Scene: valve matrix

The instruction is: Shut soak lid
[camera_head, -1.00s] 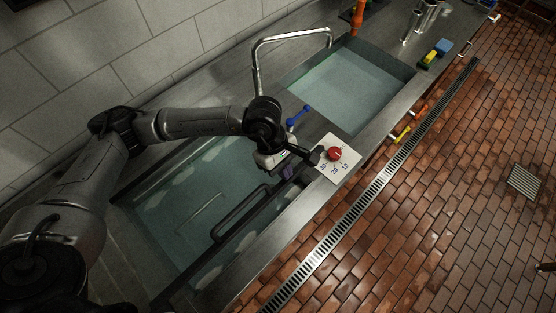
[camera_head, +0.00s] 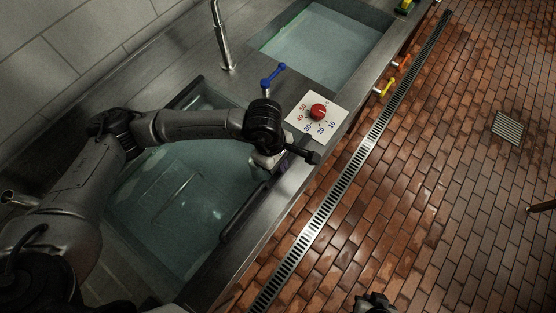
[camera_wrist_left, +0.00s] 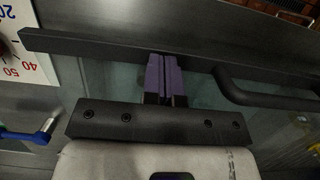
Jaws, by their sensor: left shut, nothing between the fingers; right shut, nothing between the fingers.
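The soak lid is a clear panel with a dark frame (camera_head: 202,81) over the near basin. It looks flat or nearly flat; I cannot tell if a gap remains at the front edge. Its dark bar handle (camera_head: 242,212) lies along the front rim and also shows in the left wrist view (camera_wrist_left: 262,98). My left gripper (camera_head: 276,172) is over the lid's front right corner. Its purple fingers (camera_wrist_left: 164,78) are shut and empty, their tips at the dark frame bar (camera_wrist_left: 105,45); contact is unclear. My right gripper (camera_head: 375,304) barely shows at the bottom edge.
A white dial plate (camera_head: 298,128) with a red knob (camera_head: 318,111) is just right of my left gripper. A blue lever (camera_head: 272,75) stands behind it. A second water-filled basin (camera_head: 325,45) is farther back. The brick floor (camera_head: 440,200) is open.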

